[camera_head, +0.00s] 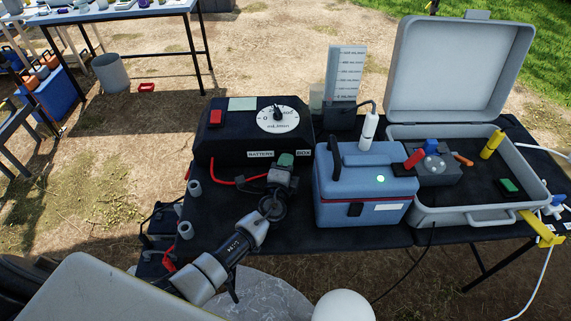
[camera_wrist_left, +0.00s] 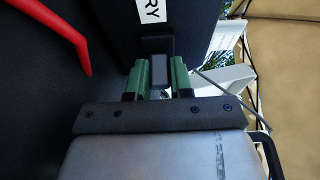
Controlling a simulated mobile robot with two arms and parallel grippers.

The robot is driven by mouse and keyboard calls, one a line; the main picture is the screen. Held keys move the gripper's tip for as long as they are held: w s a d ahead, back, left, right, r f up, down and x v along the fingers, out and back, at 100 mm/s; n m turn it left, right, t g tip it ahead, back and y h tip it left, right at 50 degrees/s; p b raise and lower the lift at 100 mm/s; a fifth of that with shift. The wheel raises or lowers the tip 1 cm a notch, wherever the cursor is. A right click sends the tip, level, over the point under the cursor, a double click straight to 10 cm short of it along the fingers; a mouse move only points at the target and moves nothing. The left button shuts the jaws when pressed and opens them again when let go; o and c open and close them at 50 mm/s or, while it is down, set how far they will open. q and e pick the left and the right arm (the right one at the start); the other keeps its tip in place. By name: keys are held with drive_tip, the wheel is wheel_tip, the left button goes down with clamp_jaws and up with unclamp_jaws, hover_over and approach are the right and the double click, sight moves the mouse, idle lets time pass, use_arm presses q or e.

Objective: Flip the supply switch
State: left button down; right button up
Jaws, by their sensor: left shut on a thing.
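The black battery box (camera_head: 240,143) stands on the dark table, with a white dial (camera_head: 277,119) and a red block on top. My left gripper (camera_head: 287,160) is at the box's front face, near the right end of its label. In the left wrist view, its green fingers (camera_wrist_left: 159,77) are shut on a small dark grey block (camera_wrist_left: 158,68) that sticks out from the box and looks like the supply switch. In the head view the gripper hides this block. Which way the switch is set cannot be told. My right gripper is not in view.
A red cable (camera_head: 225,182) runs in front of the box, left of my gripper; it also shows in the wrist view (camera_wrist_left: 62,30). A blue cooler box (camera_head: 362,190) stands close on the right. Beyond it lies an open grey case (camera_head: 465,218).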

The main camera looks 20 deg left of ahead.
use_arm(q)
drive_tip(key=n+y+b, duration=0.2)
drive_tip(key=y, duration=0.1)
drive_tip(key=d+n+g+y+b, duration=0.1)
drive_tip(key=shift+w+f+y, duration=0.25)
drive_tip(key=shift+f+y, duration=0.05)
drive_tip(key=shift+r+n+g+y+b, duration=0.2)
drive_tip(key=shift+n+g+y+b, duration=0.15)
drive_tip(key=shift+y, duration=0.25)
drive_tip(key=c, duration=1)
unclamp_jaws()
drive_tip(key=shift+r, duration=0.1)
drive_tip(key=v, duration=1)
drive_tip(key=shift+s+d+b, duration=0.15)
drive_tip(key=shift+s+b, duration=0.2)
